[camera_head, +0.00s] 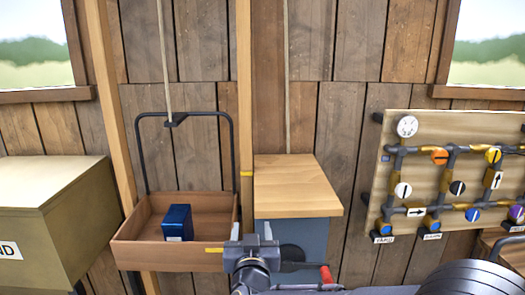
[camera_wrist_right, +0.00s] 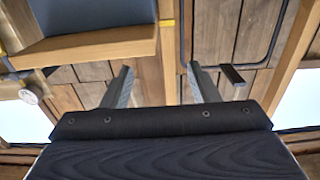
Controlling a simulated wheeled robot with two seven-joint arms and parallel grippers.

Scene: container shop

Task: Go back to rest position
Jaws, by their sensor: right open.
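My right gripper (camera_head: 251,232) shows at the bottom centre of the head view, with its two fingers pointing up and apart. It is in front of the gap between the hanging wooden tray and the grey wood-topped box. In the right wrist view my right gripper (camera_wrist_right: 160,88) is open, with nothing between its fingers. My right arm runs along the bottom of the head view towards the right. My left gripper is in neither view.
A wooden tray (camera_head: 160,258) on a dark frame and rope holds a blue box (camera_head: 177,222). A grey box with a wooden top (camera_head: 296,187) stands right of it. A pipe panel (camera_head: 455,125) is at right, an olive crate (camera_head: 50,195) at left.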

